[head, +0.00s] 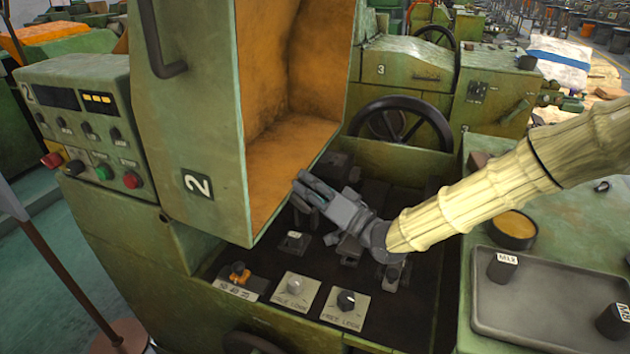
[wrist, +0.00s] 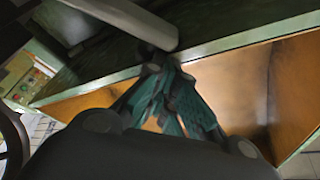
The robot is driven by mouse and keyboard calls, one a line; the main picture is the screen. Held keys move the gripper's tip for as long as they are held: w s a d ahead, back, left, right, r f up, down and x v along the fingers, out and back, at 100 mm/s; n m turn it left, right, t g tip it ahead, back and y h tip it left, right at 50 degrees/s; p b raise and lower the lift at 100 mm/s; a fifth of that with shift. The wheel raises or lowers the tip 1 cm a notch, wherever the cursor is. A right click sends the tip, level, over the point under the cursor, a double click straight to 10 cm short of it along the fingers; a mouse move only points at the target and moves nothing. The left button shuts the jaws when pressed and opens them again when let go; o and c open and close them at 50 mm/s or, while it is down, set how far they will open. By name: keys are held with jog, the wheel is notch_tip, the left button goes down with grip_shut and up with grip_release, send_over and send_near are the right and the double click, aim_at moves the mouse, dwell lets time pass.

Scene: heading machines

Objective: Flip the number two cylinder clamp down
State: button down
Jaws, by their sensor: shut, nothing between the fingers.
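The green number two machine (head: 199,186) has its hood raised, with the orange inside showing. My gripper (head: 303,190) is shut and empty at the hood's lower right edge, above the dark machine bed. In the wrist view the shut fingers (wrist: 158,78) are near the hood's green edge (wrist: 240,52), with a grey bar (wrist: 125,20) just beyond the tips. I cannot tell whether they touch it. I cannot pick out the cylinder clamp for certain; dark blocks and levers on the bed (head: 350,246) are partly hidden by my gripper.
A control panel (head: 95,140) stands at the left. Labelled knobs (head: 345,303) line the bed's front. A handwheel (head: 400,125) is behind my gripper. At the right are a grey tray (head: 545,310) with labelled dark pieces and a round cup (head: 512,229). The hood wall closely limits room on the left.

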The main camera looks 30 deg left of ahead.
jog(key=shift+s+a+f+b, duration=0.1)
jog(key=shift+s+f+b, duration=0.1)
jog(key=shift+s, duration=0.3)
jog(key=shift+s+a+f+b, duration=0.1)
jog(key=shift+s+f, duration=0.1)
jog(key=shift+s, duration=0.3)
dwell(0.8)
jog(key=shift+r, duration=0.1)
